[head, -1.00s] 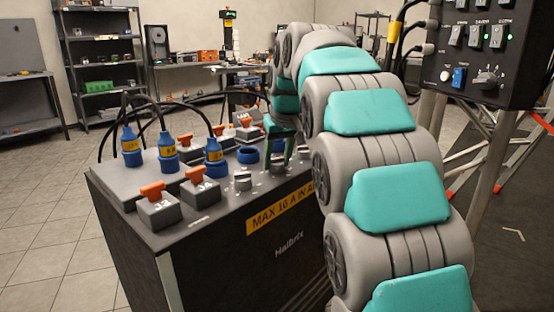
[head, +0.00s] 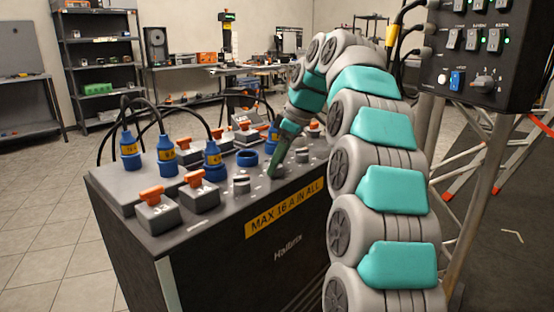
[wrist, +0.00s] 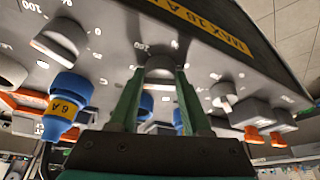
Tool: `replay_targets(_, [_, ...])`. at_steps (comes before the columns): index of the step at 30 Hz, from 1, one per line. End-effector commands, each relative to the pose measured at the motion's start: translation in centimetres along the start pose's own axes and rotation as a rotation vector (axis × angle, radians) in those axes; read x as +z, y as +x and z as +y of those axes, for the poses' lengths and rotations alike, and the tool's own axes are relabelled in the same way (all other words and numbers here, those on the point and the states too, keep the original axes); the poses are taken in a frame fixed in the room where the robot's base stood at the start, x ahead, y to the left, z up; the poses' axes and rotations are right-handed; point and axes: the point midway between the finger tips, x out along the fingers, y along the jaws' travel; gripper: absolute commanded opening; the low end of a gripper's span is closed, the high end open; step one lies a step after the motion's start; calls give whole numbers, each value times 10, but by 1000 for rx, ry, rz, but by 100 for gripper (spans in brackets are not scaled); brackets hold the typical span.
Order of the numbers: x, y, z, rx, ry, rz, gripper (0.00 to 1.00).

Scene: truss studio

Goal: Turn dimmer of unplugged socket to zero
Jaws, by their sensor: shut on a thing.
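My gripper (head: 275,171) points down at the top of the black power box (head: 215,240). In the wrist view its two green fingers (wrist: 160,76) are closed on a grey dimmer knob (wrist: 161,66), one on each side. In the head view that knob is hidden by the fingertips. An empty blue socket (head: 247,157) stands open behind the knob row, left of my gripper. Another dimmer knob (head: 241,184) is to the left of my gripper. Blue plugs (head: 166,150) sit in other sockets, with black cables. The gripped knob's exact setting cannot be read.
Switch boxes with orange levers (head: 157,208) stand on the box's left part. A yellow label (head: 286,208) is on its front edge. A black control panel (head: 490,60) on a truss is to the right of my arm. Tiled floor (head: 50,240) is free at left.

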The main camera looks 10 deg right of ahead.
Motion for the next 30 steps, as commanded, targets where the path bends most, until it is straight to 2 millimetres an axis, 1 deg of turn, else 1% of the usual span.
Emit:
replay_targets(6, [-1, -3, 1, -65, -149, -2, 0])
replay_targets(12, [0, -2, 2, -105, -247, -2, 0])
replay_targets(18, [0, -1, 3, -126, -301, -1, 0])
replay_targets(30, [0, 0, 2, -133, -321, 0, 0])
